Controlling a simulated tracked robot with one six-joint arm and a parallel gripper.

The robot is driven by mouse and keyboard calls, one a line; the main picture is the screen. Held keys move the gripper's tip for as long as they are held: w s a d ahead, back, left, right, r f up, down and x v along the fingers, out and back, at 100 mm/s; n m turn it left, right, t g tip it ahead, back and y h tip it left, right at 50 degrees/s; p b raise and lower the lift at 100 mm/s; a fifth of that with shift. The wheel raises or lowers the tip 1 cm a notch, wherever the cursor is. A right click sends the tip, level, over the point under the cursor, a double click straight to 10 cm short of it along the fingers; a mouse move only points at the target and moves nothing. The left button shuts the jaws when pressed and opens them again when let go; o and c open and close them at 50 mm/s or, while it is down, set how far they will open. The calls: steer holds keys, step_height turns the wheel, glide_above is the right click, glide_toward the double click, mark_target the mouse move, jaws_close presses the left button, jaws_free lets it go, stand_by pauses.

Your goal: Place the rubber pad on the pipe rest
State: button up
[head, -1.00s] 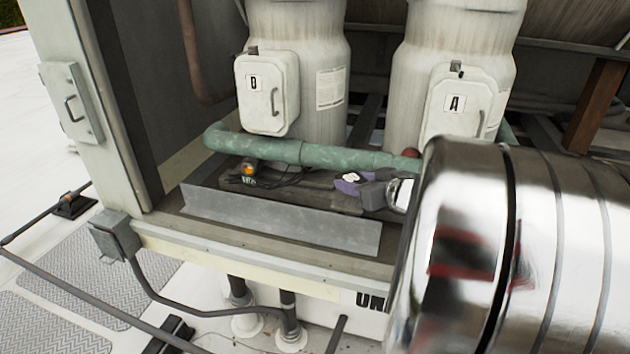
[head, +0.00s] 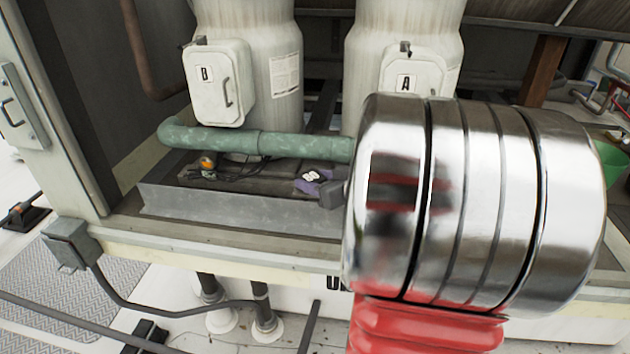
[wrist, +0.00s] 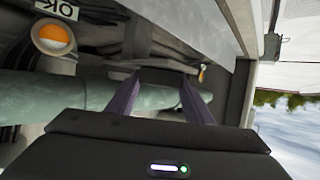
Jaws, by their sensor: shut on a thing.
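My gripper (head: 312,182) is low behind the grey angle strip and in front of the green pipe, partly hidden by my arm. In the wrist view my gripper (wrist: 163,79) has its two purple fingers closed on a dark flat block, which looks like the rubber pad (wrist: 162,77). The pad is hard to make out in the head view. The green pipe (head: 290,147) runs level across the cabinet; in the wrist view the pipe (wrist: 60,92) passes behind the fingers. I cannot clearly tell the pipe rest from the dark parts beneath the pipe.
An orange-capped part (head: 207,162) with dark cables sits left of my gripper. The grey angle strip (head: 235,212) stands along the cabinet's front edge. Two pale cylinders with boxes marked B (head: 217,85) and A (head: 415,70) rise behind the pipe.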

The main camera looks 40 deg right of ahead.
steer(key=shift+f, duration=0.1)
steer(key=o, duration=1.1)
steer(key=shift+s+r, duration=0.1)
steer(key=shift+r, duration=0.1)
steer(key=v, duration=1.1)
steer(key=shift+s, duration=0.35)
steer(key=shift+a+r, duration=0.15)
